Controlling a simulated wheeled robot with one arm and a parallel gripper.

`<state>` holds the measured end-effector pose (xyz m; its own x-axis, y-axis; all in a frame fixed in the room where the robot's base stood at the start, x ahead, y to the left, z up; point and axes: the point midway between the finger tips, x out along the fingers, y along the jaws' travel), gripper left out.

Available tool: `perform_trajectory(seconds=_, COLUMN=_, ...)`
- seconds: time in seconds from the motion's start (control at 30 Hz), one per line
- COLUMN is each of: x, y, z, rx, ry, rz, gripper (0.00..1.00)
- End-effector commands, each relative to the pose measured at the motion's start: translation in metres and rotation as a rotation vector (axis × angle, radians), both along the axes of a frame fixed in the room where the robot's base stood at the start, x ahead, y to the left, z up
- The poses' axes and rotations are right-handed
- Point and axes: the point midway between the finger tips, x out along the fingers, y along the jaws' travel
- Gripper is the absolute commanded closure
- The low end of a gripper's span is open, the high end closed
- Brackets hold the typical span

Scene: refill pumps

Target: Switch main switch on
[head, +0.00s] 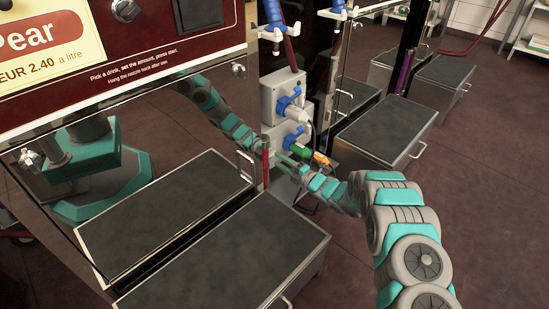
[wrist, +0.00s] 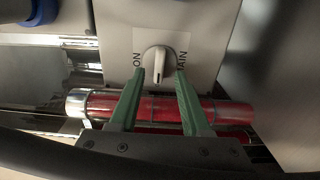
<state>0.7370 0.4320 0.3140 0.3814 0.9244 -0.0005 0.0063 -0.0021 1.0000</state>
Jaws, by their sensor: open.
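In the wrist view the main switch (wrist: 157,64) is a pale grey rotary knob with a raised grip bar on a light plate. The bar points down the picture. The label "ON" is on its left and what reads as "MAIN" is on its right. My gripper (wrist: 160,74) is open, with one green finger on each side of the knob's lower part. I cannot tell whether the fingers touch it. In the head view my arm reaches to grey socket boxes (head: 270,98) beside the pump; the switch cannot be made out there.
A clear tube with red liquid (wrist: 100,104) passes behind my fingers in the wrist view. In the head view a steel pump cabinet with a "Pear" sign (head: 40,40) stands left, with dark-topped steps (head: 230,262) before it. More dark-topped steps (head: 385,130) stand right. Floor at far right is clear.

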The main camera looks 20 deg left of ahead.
Motion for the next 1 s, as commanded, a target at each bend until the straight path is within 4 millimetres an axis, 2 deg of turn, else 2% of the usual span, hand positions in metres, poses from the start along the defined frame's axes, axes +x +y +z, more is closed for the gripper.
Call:
perform_trajectory(seconds=0.03, x=0.001, y=0.009, z=-0.001, rx=0.0, ry=-0.001, rz=0.003, gripper=0.53)
perform_trajectory(seconds=0.23, x=0.011, y=0.028, z=0.002, rx=0.002, ry=-0.004, rz=0.002, gripper=0.53)
perform_trajectory(seconds=0.67, x=0.014, y=0.033, z=0.0, rx=0.0, ry=0.001, rz=-0.001, gripper=0.54)
perform_trajectory(seconds=1.0, x=0.014, y=0.033, z=0.0, rx=0.0, ry=0.001, rz=-0.001, gripper=0.92)
